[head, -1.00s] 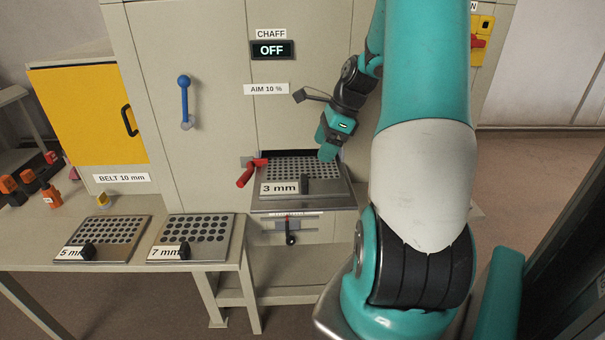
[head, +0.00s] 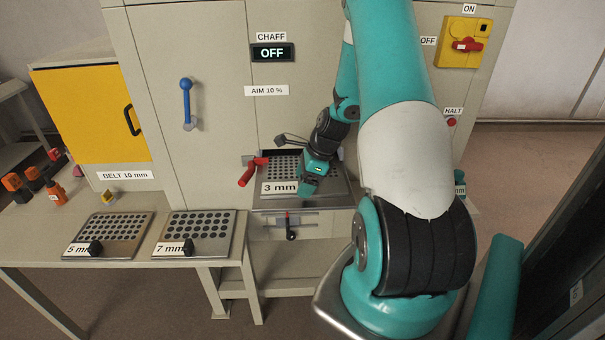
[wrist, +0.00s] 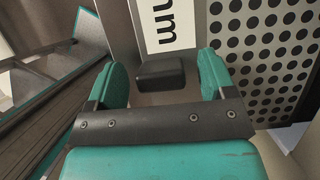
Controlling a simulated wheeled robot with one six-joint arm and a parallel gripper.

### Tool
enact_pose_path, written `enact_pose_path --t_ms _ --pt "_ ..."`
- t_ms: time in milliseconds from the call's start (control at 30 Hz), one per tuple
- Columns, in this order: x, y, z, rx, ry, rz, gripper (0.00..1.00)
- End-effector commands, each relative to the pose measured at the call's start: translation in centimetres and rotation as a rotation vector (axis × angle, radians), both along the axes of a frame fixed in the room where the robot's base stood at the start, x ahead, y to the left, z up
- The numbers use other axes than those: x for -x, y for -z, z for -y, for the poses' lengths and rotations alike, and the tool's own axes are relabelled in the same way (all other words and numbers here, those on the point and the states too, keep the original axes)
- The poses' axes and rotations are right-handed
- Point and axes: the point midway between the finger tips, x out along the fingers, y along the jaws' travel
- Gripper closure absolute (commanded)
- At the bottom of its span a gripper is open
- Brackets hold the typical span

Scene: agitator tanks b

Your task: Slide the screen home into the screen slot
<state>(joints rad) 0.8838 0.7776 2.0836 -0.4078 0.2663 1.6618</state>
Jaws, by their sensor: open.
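The 3 mm screen (head: 328,187) is a perforated metal plate sitting partly in the screen slot (head: 283,153) of the beige machine, with its front part sticking out. In the wrist view the screen's holes (wrist: 272,60) fill the right side. Its black knob (wrist: 160,74) stands between my two teal fingers. My gripper (head: 308,190) is over the front of the screen; in the wrist view my gripper (wrist: 162,82) is open around the knob, with gaps at both sides. The head view hides the knob behind my gripper.
A red clamp handle (head: 250,174) is at the slot's left. The 5 mm screen (head: 118,230) and 7 mm screen (head: 205,228) lie on the table at left. A small black-handled lever (head: 290,233) is below the slot. A red switch (head: 467,45) is at upper right.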

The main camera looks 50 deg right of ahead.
Motion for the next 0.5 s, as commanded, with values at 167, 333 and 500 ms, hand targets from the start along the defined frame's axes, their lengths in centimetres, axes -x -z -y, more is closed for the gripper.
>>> enact_pose_path --t_ms 167,333,500 --pt "0.01 0.00 0.02 0.000 0.000 0.000 0.40" --pt "0.01 -0.02 0.02 0.000 0.000 0.000 0.79" --pt "-0.02 -0.08 0.05 0.001 0.000 0.002 0.95"
